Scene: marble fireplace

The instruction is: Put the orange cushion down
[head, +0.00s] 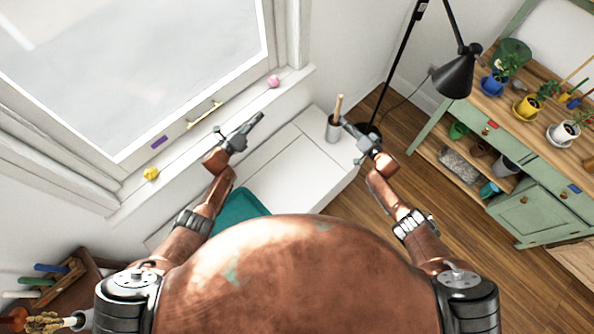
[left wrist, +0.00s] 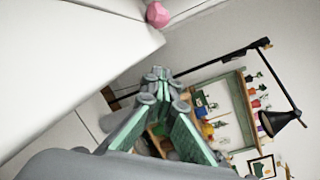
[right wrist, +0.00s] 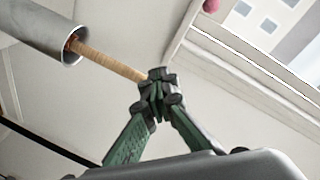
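No orange cushion shows in any view. A teal cushion (head: 240,205) lies on the white bench, partly hidden by my body. My left gripper (head: 258,118) is over the bench beside the window sill; in the left wrist view its fingertips (left wrist: 162,80) meet with nothing between them. My right gripper (head: 346,122) is beside a grey metal cup (head: 332,128) holding a wooden stick (head: 338,104). In the right wrist view its fingertips (right wrist: 160,85) are together and overlap the end of the stick (right wrist: 110,64); I see no clear grip on it.
The white bench (head: 300,165) has bare room between my arms. A pink ball (head: 273,81) and a yellow object (head: 151,174) lie on the sill. A black floor lamp (head: 454,76) stands beyond my right gripper. A green cabinet (head: 530,215) with plants is at right.

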